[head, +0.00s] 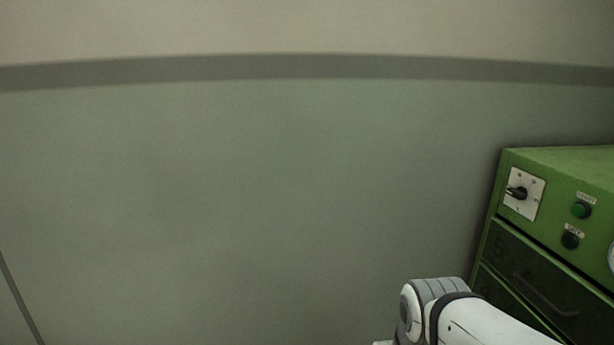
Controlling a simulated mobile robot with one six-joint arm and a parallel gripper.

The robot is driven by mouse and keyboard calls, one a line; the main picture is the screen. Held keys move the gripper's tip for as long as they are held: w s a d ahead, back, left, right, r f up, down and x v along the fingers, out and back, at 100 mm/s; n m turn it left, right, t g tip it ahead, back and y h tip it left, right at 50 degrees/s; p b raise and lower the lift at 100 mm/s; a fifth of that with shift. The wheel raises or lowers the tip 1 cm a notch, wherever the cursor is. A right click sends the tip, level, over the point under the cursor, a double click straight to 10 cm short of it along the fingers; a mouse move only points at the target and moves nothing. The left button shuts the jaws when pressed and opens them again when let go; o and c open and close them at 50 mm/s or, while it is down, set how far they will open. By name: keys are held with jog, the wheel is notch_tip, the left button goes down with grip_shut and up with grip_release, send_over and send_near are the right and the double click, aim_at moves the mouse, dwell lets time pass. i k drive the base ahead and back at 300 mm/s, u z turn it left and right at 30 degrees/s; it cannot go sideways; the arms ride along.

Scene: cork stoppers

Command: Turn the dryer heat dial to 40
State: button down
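The green dryer (570,159) stands at the right edge of the head view, partly cut off by the frame. Its heat dial (517,193) is a black knob on a white square plate at the upper left of the front. The marks on the plate are too small to read, so I cannot tell the dial's setting. My gripper is not in view. Only a white and grey link of my arm shows at the bottom right, below and in front of the dryer, apart from the dial in the picture.
A green button (581,210) and a black button (570,240), each with a small label, sit right of the dial. A dark drawer with a handle (545,295) lies below. A plain grey-green wall (240,200) with a darker band fills the rest.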

aim_at(520, 193)
jog(key=z, duration=2.6)
jog(key=k, duration=0.85)
jog(key=u, duration=1.5)
jog(key=i, duration=1)
jog(key=u, duration=0.05)
